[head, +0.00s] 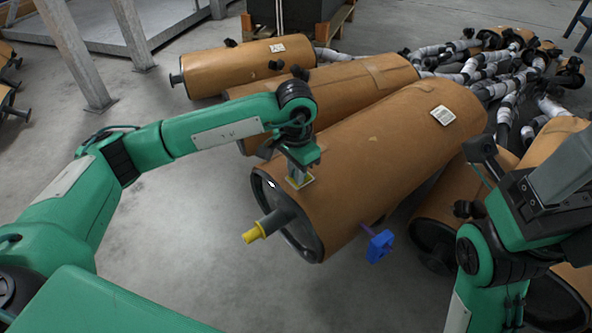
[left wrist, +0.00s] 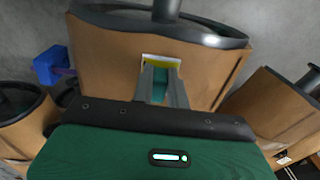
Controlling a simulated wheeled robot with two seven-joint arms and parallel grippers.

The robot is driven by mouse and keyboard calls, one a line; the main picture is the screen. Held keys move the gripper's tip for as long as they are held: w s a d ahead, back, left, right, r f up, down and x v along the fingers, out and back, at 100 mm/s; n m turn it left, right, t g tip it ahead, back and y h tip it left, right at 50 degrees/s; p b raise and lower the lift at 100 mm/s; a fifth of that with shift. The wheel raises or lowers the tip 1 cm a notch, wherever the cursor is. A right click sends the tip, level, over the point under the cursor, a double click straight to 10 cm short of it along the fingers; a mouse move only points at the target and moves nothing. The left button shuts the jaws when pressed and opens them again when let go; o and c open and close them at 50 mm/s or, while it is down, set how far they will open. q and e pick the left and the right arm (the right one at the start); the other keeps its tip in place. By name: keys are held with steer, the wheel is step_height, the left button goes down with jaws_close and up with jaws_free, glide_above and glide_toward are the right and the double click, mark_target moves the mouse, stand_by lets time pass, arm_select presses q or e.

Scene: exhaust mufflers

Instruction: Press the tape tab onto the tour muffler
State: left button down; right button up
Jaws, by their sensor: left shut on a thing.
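The muffler nearest to me, a large brown-wrapped cylinder (head: 385,150) with a dark end rim, lies in the middle of the head view; I take it as the tour muffler. It also fills the upper middle of the left wrist view (left wrist: 105,60). My left gripper (head: 299,179) points down at its wrap, close to the near end rim. It is shut on a small tape tab with a yellow edge (left wrist: 160,59). The tab lies at or just over the wrap; I cannot tell whether it touches. My right arm shows at the right; its fingertips are not clear.
A pipe with a yellow cap (head: 254,233) sticks out of the near end. A blue piece (head: 380,246) juts from the muffler's lower side. Other wrapped mufflers (head: 220,70) lie behind and right, with pipes (head: 500,85) heaped at the back. Floor at lower middle is clear.

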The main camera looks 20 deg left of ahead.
stand_by(0.5)
arm_select(q)
steer(key=shift+r, duration=0.4)
steer(key=shift+f+b, duration=0.35)
steer(key=shift+f, duration=0.15)
steer(key=shift+r, duration=0.1)
stand_by(0.8)
steer(key=shift+r+p, duration=1.65)
steer(key=shift+r, duration=1.9)
